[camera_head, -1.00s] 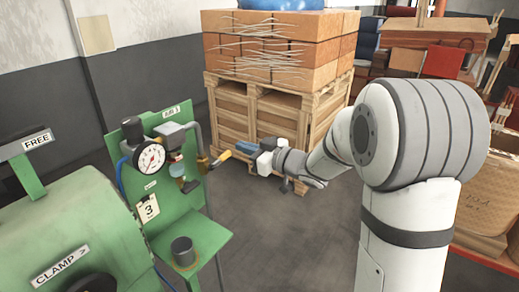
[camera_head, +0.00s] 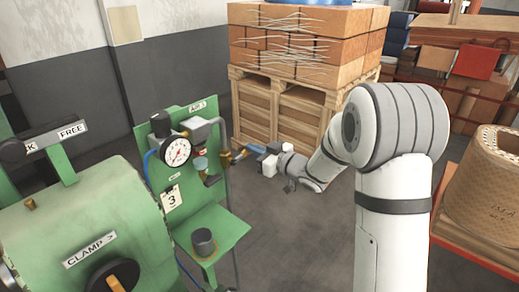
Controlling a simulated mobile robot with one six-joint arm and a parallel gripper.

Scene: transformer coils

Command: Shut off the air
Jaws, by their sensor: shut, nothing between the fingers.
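The green air panel (camera_head: 157,137) stands at left centre with a round white pressure gauge (camera_head: 177,152).
A green machine with a CLAMP label (camera_head: 90,252) and a dark knob fills the lower left. A grey cup (camera_head: 203,242) stands on the panel's green shelf (camera_head: 228,228). A pallet crate stack (camera_head: 277,110) stands behind my gripper. Grey floor is open below it.

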